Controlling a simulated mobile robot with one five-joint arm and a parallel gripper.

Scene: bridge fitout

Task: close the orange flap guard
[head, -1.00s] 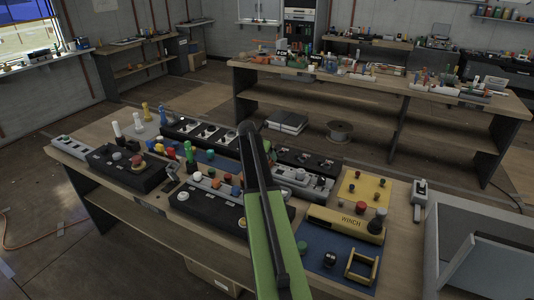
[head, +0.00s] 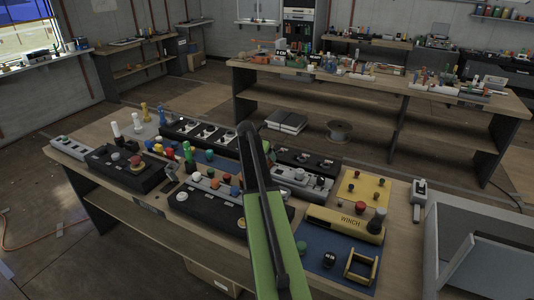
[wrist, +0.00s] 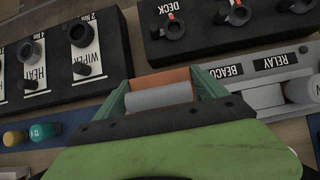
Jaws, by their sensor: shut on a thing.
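In the wrist view, an orange flap guard (wrist: 168,78) shows as an orange-brown piece between the two green fingers of my gripper (wrist: 163,94). A grey cylinder-like part (wrist: 158,97) lies across the gap just in front of it, also between the fingers. The fingers are shut on the guard, one at each side. The guard's lower part and what lies under it are hidden by my gripper. In the head view, my own arm covers this spot, and I cannot make out the guard or the fingertips there.
In the wrist view, a black switch panel with WIPER and HEAT labels (wrist: 90,62) lies left, a DECK panel (wrist: 225,22) above, and a grey BEACON and RELAY panel (wrist: 268,75) right. In the head view, a yellow WINCH box (head: 345,222) stands right of my arm.

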